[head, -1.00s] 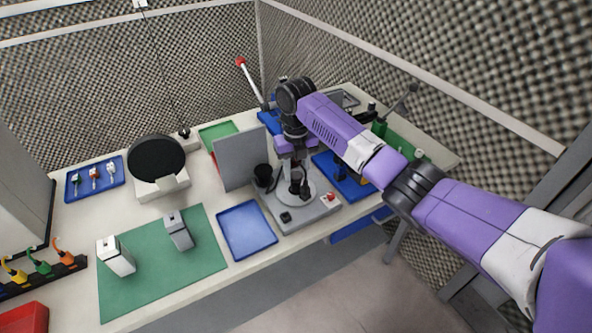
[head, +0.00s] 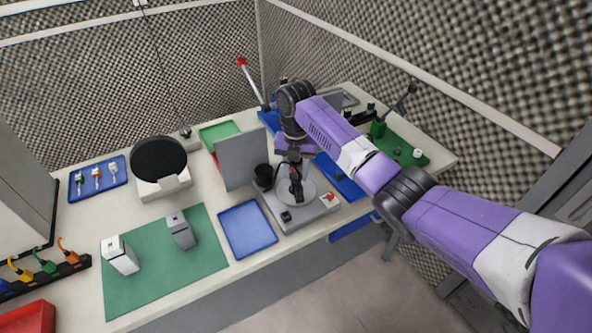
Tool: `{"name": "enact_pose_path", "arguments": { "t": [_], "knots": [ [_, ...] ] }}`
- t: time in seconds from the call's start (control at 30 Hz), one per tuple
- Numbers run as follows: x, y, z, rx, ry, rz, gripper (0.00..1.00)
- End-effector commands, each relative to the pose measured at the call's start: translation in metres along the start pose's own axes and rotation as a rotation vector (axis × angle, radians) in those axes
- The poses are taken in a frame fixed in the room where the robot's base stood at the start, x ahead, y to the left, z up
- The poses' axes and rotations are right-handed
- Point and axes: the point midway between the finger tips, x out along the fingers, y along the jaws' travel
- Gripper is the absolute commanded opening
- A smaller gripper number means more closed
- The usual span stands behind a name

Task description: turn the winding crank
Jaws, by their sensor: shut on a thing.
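The winding crank (head: 310,188) appears as a round pale disc on a grey base (head: 318,211) near the table's front edge. My gripper (head: 296,190) reaches down over the disc from above. It is shut on a small dark upright part there, which looks like the crank's handle. The fingers and wrist hide most of the handle and part of the disc, so the exact grip is hard to see.
A grey upright panel (head: 241,160) and a black cup-like part (head: 264,171) stand close left of my gripper. A blue tray (head: 247,229) lies in front left. A green stand with a lever (head: 378,128) is at right. A red-knobbed lever (head: 250,80) rises behind.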

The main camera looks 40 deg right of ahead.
Motion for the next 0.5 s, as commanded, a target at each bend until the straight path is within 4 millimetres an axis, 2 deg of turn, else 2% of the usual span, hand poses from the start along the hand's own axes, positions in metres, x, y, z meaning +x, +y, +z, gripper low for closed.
{"name": "enact_pose_path", "arguments": {
  "t": [0.5],
  "knots": [
    [-0.0023, 0.0012, 0.0004, 0.256, -0.002, 0.003, 0.0]
  ]
}}
